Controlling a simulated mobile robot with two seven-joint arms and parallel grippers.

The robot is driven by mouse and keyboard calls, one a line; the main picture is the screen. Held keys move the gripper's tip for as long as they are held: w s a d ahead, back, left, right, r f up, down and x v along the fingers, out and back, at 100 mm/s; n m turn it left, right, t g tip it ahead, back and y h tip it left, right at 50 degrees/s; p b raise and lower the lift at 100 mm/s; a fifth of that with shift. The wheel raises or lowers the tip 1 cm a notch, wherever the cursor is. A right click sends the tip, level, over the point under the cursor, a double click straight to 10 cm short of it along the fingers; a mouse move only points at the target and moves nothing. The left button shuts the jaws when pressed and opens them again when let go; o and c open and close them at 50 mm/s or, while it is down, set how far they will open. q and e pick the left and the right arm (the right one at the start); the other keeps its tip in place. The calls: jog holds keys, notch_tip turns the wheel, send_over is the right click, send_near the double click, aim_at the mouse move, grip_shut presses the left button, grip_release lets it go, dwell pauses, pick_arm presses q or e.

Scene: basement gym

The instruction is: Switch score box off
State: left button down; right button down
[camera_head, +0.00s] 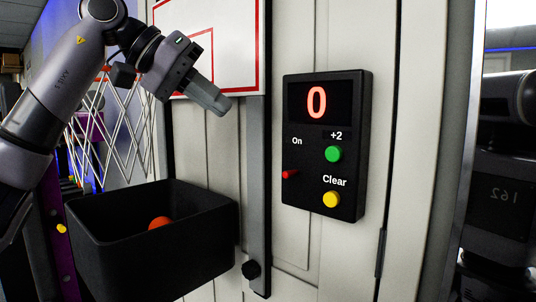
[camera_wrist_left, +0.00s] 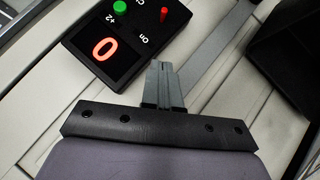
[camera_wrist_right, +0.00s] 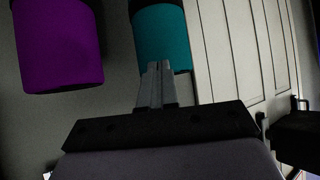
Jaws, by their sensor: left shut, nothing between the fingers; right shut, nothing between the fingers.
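The score box (camera_head: 318,178) is a black box on the pale panelled wall, with a lit red "0" on its display. It has a red switch (camera_head: 290,174) by the label "On", a green button (camera_head: 333,154) under "+2" and a yellow button (camera_head: 331,199) under "Clear". My left gripper (camera_head: 222,106) is shut and empty, left of the box and apart from it. In the left wrist view the box (camera_wrist_left: 125,62) and its red switch (camera_wrist_left: 163,14) lie beyond the shut fingers (camera_wrist_left: 162,66). My right gripper (camera_wrist_right: 155,68) is shut and empty, away from the box.
A black bin (camera_head: 160,258) with an orange ball (camera_head: 159,222) stands below my left gripper. A backboard (camera_head: 225,45) and a grey post (camera_head: 257,190) are left of the box. A mirror is at the right. Purple (camera_wrist_right: 60,45) and teal (camera_wrist_right: 162,38) cylinders show in the right wrist view.

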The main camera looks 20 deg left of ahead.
aim_at(289, 170)
pick_arm(q)
jog(key=shift+s+f+b+x, duration=0.3)
jog(key=shift+s+x, duration=0.1)
jog(key=shift+x, duration=1.75)
jog(key=shift+s+f+b+x, duration=0.3)
jog(key=shift+s+b+x, duration=0.05)
jog(key=shift+x, duration=1.75)
jog(key=shift+s+f+b+x, duration=0.3)
jog(key=shift+s+x, duration=0.1)
jog(key=shift+x, duration=1.75)
pick_arm(e)
jog(key=shift+a+f, duration=0.25)
jog(key=shift+f, duration=0.35)
pick_arm(q)
jog(key=shift+d, duration=0.1)
pick_arm(e)
jog(key=shift+w, duration=0.1)
pick_arm(q)
jog(key=shift+d, duration=0.1)
pick_arm(e)
jog(key=shift+f, duration=0.1)
